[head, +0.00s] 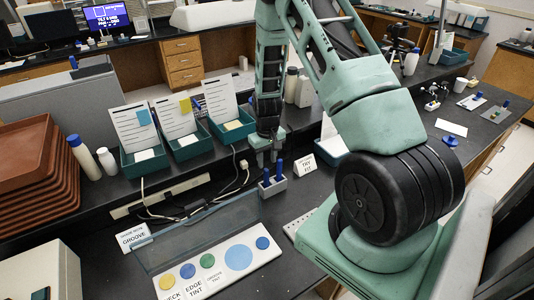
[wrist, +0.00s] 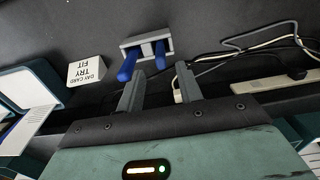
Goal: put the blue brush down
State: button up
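Two blue brush handles stand in a small grey holder (head: 273,188) on the dark counter. The left handle (head: 266,177) and the right handle (head: 280,168) both show in the head view. In the wrist view the grey holder (wrist: 147,42) carries the same left handle (wrist: 127,64) and right handle (wrist: 160,54). My gripper (head: 266,160) hangs just above and behind the holder. In the wrist view my gripper (wrist: 160,80) has its two fingers apart with nothing between them. The handles lie beyond the fingertips. The brush ends are hidden in the holder.
A "TRY FIT" card (head: 303,161) stands right of the holder. A sloped clear panel (head: 205,232) and a board with coloured discs (head: 238,257) lie in front. Cables (head: 190,213) run left of the holder. Teal trays (head: 232,125) with papers stand on the raised shelf behind.

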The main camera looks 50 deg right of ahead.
notch_tip(320, 180, up, 4)
jog(key=shift+f+b, duration=0.1)
jog(key=shift+b, duration=0.3)
jog(key=s+a+r+n, duration=0.15)
jog(key=a+r, duration=0.25)
jog(key=a, duration=0.4)
jog(key=s+a+r+n+y, duration=0.15)
jog(key=a+r, duration=0.25)
jog(key=a, duration=0.4)
jog(key=a+r+n, duration=0.2)
jog(key=a+r, duration=0.2)
jog(key=a, duration=0.4)
jog(key=s+a+r+n, duration=0.3)
jog(key=s+a, duration=0.3)
jog(key=s, duration=0.4)
jog(key=s+a+r+n, duration=0.2)
jog(key=s+a+r, duration=0.2)
jog(key=s, duration=0.6)
jog(key=shift+a+r+n+h, duration=0.35)
jog(key=shift+a+n+h, duration=0.1)
jog(key=shift+a, duration=0.65)
jog(key=shift+w, duration=0.1)
